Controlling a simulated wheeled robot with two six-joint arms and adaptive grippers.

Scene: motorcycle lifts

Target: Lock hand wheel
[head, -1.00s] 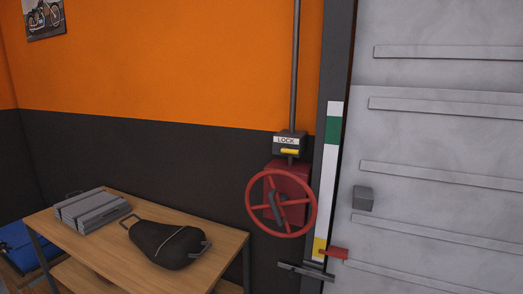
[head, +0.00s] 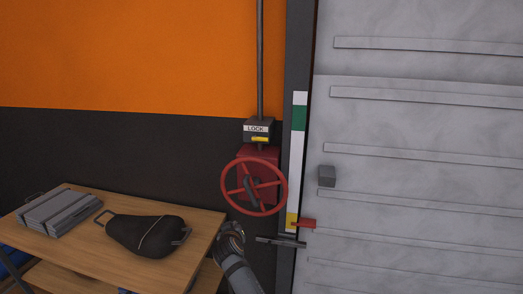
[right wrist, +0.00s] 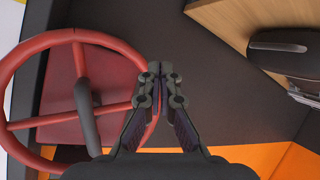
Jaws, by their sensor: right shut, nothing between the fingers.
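The red hand wheel (head: 254,187) is mounted upright on a red housing (head: 258,156) on the dark wall. In the right wrist view the gripper (right wrist: 160,68) is shut and empty, in front of or beside the wheel's rim (right wrist: 130,50); contact cannot be told. My left gripper is out of view.
A grey ribbed door (head: 420,150) is at right, with a white, green and yellow strip (head: 297,165) and red pointer (head: 303,223). A dark bar (head: 280,242) juts below the wheel.

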